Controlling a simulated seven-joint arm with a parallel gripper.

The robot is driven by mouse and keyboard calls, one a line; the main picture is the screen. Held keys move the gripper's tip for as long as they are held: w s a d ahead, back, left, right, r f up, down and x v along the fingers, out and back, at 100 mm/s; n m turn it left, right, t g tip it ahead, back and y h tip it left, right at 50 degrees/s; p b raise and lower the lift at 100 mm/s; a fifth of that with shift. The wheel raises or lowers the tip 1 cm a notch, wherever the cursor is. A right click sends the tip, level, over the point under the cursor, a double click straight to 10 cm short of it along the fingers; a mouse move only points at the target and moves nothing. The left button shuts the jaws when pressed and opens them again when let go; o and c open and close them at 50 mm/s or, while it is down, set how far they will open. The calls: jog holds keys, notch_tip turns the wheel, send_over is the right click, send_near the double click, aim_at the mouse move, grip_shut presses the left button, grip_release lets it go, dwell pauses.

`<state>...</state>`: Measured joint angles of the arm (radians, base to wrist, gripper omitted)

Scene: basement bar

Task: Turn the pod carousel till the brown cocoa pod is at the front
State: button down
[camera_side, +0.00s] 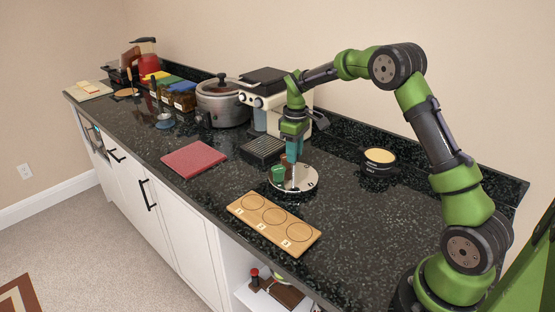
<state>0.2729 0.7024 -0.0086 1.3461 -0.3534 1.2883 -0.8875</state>
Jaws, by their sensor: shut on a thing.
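The pod carousel (309,184) is a round, pale disc on a dark base, standing on the black speckled counter. A green pod (278,173) sits on its left side. My gripper (293,160) reaches straight down over the middle of the disc, with teal fingers shut on part of the carousel. A pale upright part shows just below the fingers; the exact grip is too small to make out.
A wooden board (274,222) with several marked circles lies in front of the carousel. A black drip tray (262,151) and coffee machine (268,88) stand behind it. A dark round tin (379,160) stands to the right, and a red mat (193,159) lies left.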

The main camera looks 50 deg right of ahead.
jog(key=shift+r+n, duration=0.1)
jog(key=shift+n, duration=11.3)
jog(key=c, duration=0.8)
grip_release()
